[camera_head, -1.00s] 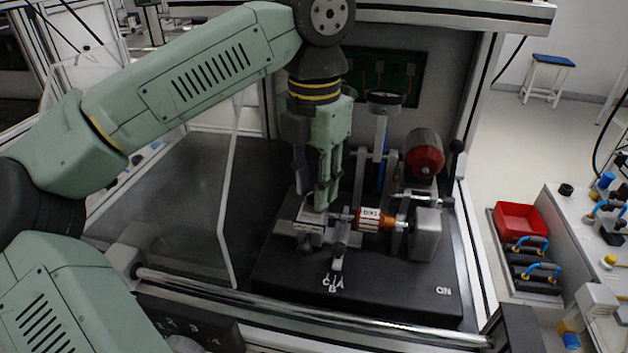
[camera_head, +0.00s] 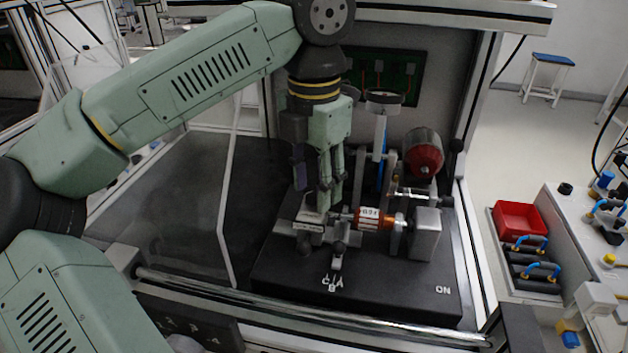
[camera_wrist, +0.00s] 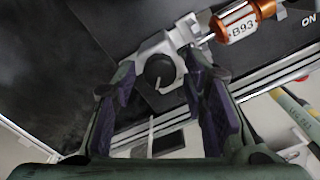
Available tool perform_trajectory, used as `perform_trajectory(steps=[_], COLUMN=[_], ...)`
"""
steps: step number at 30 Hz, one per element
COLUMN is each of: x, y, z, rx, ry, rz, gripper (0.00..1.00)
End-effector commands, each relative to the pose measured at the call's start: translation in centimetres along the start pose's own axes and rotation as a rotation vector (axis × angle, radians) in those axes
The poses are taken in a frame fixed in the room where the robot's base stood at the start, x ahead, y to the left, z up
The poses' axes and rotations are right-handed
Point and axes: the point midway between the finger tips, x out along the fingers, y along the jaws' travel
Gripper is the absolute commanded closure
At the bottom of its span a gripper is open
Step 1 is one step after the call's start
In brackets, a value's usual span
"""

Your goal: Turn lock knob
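A round black knob (camera_wrist: 160,70) with a thin light lever stands on a grey metal block (camera_wrist: 150,48). In the wrist view it lies between my gripper's two fingers (camera_wrist: 165,88), which are spread apart with a gap on each side. I see no contact with the knob. In the head view my gripper (camera_head: 326,208) points down over the left end of the test fixture.
The fixture stands on a black base plate (camera_head: 400,290) marked C, B, A and ON. A red motor (camera_head: 424,153) and a dial gauge (camera_head: 384,97) stand behind. A metal rail (camera_head: 300,310) runs along the front. The bench left of the base is clear.

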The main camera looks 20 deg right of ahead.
Motion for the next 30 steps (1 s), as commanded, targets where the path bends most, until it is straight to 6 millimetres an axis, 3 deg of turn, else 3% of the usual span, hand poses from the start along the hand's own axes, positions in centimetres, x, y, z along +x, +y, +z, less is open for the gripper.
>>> perform_trajectory(steps=[12, 24, 30], x=[-0.3, -6.3, -7.5], y=[0.0, 0.0, 0.0], z=[0.0, 0.0, 0.0], rx=[0.000, -0.001, -0.001], ry=[0.002, 0.001, 0.001], rz=[0.001, 0.002, 0.000], gripper=[0.53, 0.53, 0.53])
